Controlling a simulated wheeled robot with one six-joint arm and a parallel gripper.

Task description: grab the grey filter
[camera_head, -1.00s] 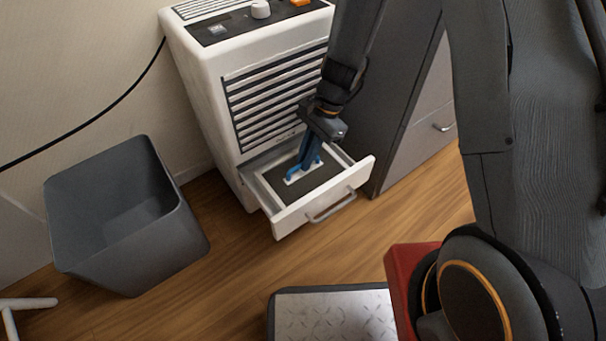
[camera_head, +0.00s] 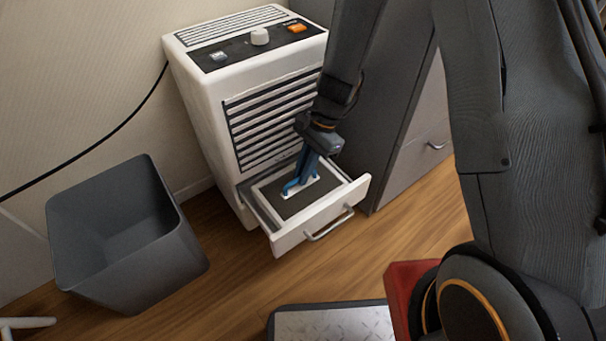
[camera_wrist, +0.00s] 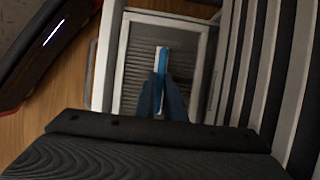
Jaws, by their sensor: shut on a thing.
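The grey filter (camera_head: 311,200) is a dark grey panel with a pale frame and a blue handle (camera_head: 291,187) on a white plate. It sits in the open drawer (camera_head: 322,226) low on the front of a white appliance (camera_head: 200,105). My gripper (camera_head: 302,180) reaches down into the drawer with its blue fingers closed on the handle. In the wrist view the filter (camera_wrist: 136,75) shows ribbed grey, with the blue handle (camera_wrist: 161,70) upright between my fingertips (camera_wrist: 162,95). The fingers hide part of the handle.
A grey open bin (camera_head: 125,240) stands left of the appliance. A dark grey cabinet (camera_head: 395,130) stands close on its right. A metal-topped platform (camera_head: 330,325) and a red object (camera_head: 402,285) lie in front. Wooden floor (camera_head: 240,285) is clear between bin and drawer.

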